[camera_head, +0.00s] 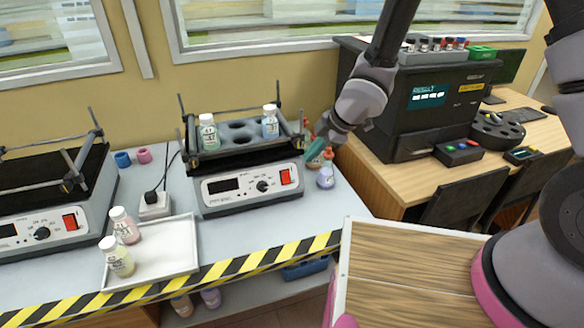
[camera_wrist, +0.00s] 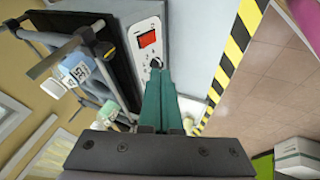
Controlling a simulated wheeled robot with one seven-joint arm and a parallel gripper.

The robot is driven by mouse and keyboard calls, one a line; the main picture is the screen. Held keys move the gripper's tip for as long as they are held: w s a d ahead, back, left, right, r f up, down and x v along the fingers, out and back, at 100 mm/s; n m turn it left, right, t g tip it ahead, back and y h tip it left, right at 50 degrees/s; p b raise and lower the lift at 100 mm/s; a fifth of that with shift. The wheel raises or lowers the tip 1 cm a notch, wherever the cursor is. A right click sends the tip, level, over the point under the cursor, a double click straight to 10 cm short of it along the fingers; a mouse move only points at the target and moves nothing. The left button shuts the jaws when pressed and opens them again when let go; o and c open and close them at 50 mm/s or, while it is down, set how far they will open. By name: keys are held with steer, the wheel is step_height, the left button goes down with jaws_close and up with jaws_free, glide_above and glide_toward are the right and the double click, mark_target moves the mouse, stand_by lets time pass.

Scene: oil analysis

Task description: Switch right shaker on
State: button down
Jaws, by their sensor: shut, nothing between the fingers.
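The right shaker (camera_head: 248,190) stands on the bench with a dark display, a black knob (camera_head: 263,186) and a red switch (camera_head: 285,176) on its front. In the wrist view the red switch (camera_wrist: 147,40) lies just beyond my fingertips, with the knob near them. My gripper (camera_head: 312,158) is beside the shaker's right end, its teal fingers pointing down and left. In the wrist view my gripper (camera_wrist: 160,75) has its fingers together, with nothing between them. I cannot tell whether the fingertips touch the panel. The switch's position is too small to tell.
Two bottles (camera_head: 209,133) (camera_head: 270,123) sit in the right shaker's rack. More bottles (camera_head: 326,176) stand close to its right end. The left shaker (camera_head: 45,225) and a white tray (camera_head: 178,262) with two bottles are to the left. A striped edge (camera_head: 215,271) borders the bench front.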

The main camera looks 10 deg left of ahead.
steer(key=shift+s+a+f, duration=0.1)
steer(key=shift+a+f, duration=0.05)
glide_toward(284, 177)
step_height(284, 177, down, 4)
steer(key=s, duration=0.2)
steer(key=shift+w+a+f, duration=0.15)
steer(key=shift+w+a, duration=0.55)
steer(key=shift+w+a+f, duration=0.15)
steer(key=shift+w+a, duration=0.5)
steer(key=shift+w, duration=0.1)
